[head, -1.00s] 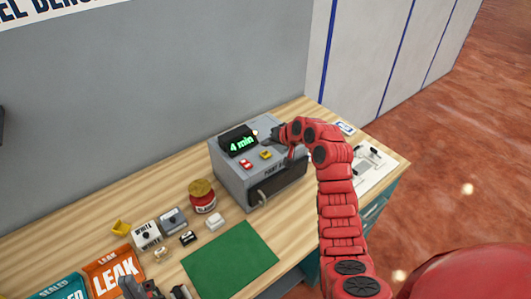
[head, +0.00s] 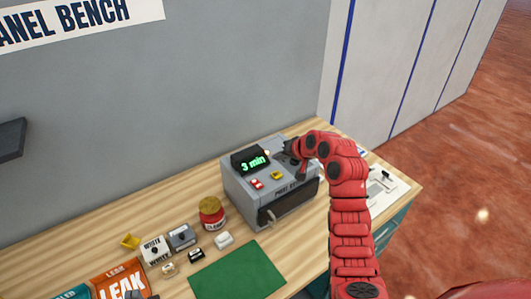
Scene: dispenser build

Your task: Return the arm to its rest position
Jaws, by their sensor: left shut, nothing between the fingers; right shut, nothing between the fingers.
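My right arm, red and jointed, reaches in from the bottom right and bends over a grey box machine (head: 238,186). Its dark gripper (head: 284,151) is shut and empty at the machine's top, beside the display (head: 250,161), which reads "3 min" in green. I cannot tell if the fingertips touch the machine. Only a small dark part of my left gripper (head: 146,295) shows at the bottom edge, by the orange LEAK box (head: 120,281); it is shut and empty.
The wooden bench (head: 335,127) carries a green mat (head: 238,273), a red jar with a gold lid (head: 212,213), several small blocks and a yellow piece (head: 130,241). A white panel (head: 386,190) lies right of the machine. A dark shelf (head: 12,139) juts from the wall.

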